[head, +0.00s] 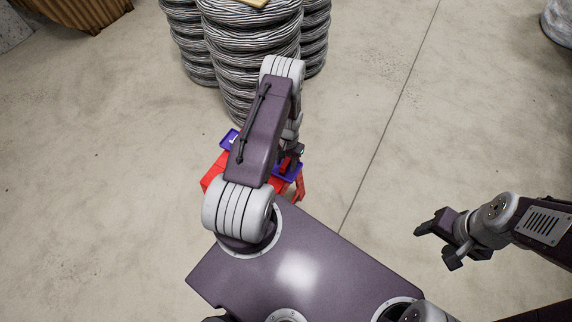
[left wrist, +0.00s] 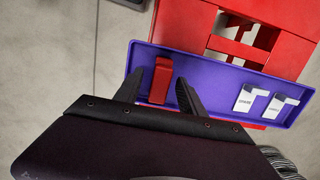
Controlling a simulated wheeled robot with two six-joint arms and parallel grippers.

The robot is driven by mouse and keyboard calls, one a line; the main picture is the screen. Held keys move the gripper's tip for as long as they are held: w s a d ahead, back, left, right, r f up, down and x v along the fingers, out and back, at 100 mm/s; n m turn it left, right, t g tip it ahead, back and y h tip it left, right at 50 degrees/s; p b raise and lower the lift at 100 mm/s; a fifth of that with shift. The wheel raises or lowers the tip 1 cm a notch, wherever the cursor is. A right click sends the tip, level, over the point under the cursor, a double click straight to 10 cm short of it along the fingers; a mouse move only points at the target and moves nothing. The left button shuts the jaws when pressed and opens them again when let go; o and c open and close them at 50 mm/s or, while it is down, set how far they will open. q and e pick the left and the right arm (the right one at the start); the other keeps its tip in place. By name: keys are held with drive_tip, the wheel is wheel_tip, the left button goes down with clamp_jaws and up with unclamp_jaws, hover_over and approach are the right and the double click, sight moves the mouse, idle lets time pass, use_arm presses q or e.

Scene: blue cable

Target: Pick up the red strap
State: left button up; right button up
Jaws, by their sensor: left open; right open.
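The red strap (left wrist: 160,82) is a small upright red piece on the blue-purple tray (left wrist: 195,60), near the tray's left end in the left wrist view. My left gripper (left wrist: 160,76) is open, with one dark finger on each side of the strap and small gaps showing. In the head view the tray (head: 229,138) is mostly hidden behind my left arm. My right gripper (head: 433,248) is open and empty above the floor at the right, far from the tray.
The tray rests on a red stand (left wrist: 186,22) with openings. Two white labelled pieces (left wrist: 246,98) lie on the tray right of the strap. Stacks of grey cable coils (head: 245,45) stand behind. The concrete floor at the right is mostly clear.

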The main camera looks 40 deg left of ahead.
sight(285, 163)
use_arm(q)
clamp_jaws()
drive_tip(key=shift+r, duration=0.6)
wheel_tip(285, 163, up, 3)
drive_tip(key=shift+r+p, duration=0.1)
drive_tip(key=shift+p, duration=0.55)
drive_tip(key=s+a+r+p, duration=0.1)
drive_tip(key=s+a+r, duration=0.5)
drive_tip(key=s, duration=0.3)
drive_tip(key=shift+s+a+r+p, duration=0.2)
drive_tip(key=shift+s+r+p, duration=0.15)
drive_tip(key=shift+r, duration=0.05)
